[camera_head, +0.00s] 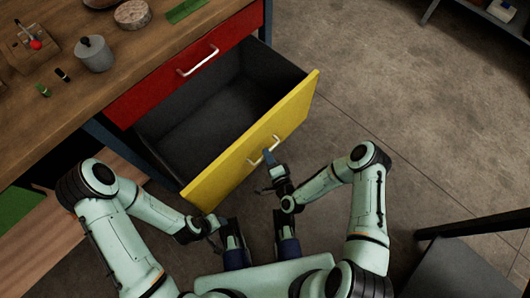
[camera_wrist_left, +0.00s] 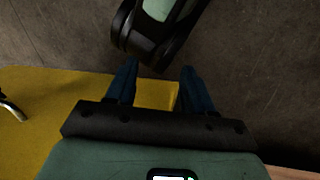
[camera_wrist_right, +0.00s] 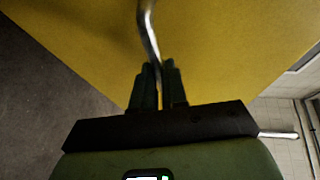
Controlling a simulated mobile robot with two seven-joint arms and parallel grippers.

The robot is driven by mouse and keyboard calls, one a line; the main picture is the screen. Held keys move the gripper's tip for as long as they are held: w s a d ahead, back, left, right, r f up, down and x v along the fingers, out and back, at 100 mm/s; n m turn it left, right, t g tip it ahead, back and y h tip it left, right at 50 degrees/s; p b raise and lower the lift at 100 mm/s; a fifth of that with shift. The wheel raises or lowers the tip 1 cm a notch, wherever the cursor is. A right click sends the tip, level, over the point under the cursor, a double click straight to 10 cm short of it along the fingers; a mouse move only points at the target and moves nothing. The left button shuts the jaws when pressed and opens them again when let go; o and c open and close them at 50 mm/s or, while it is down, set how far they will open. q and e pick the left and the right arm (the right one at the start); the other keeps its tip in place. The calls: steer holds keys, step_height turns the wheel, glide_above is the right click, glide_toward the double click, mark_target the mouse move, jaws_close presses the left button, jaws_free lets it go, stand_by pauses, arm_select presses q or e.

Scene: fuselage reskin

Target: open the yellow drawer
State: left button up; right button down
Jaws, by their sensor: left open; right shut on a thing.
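The yellow drawer (camera_head: 225,172) stands well out from the workbench, and its dark inside (camera_head: 205,115) is in view and looks empty. A metal handle (camera_head: 264,151) sits on its yellow front. My right gripper (camera_head: 268,158) is at that handle, and in the right wrist view its fingers (camera_wrist_right: 159,88) are closed on the handle bar (camera_wrist_right: 149,35). My left gripper (camera_wrist_left: 158,90) is open and empty in the left wrist view, near the edge of the yellow front (camera_wrist_left: 60,110). In the head view my left arm hangs low, left of the right one.
A red drawer (camera_head: 190,65) with its own handle (camera_head: 198,61) is shut above the yellow one. The wooden bench top (camera_head: 60,110) holds a grey pot (camera_head: 94,54) and small items. A dark piece of furniture (camera_head: 455,270) stands at lower right.

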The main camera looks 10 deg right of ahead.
steer(key=c, duration=1.2)
jaws_free()
steer(key=shift+o, duration=0.2)
steer(key=shift+s, duration=0.15)
arm_select(q)
steer(key=shift+g, duration=0.5)
steer(key=s+r, duration=0.1)
steer(key=s+d+p, duration=0.1)
steer(key=s+r+p, duration=0.1)
steer(key=shift+s+d+r, duration=0.15)
steer(key=shift+d+r, duration=0.15)
arm_select(e)
steer(key=v, duration=1.3)
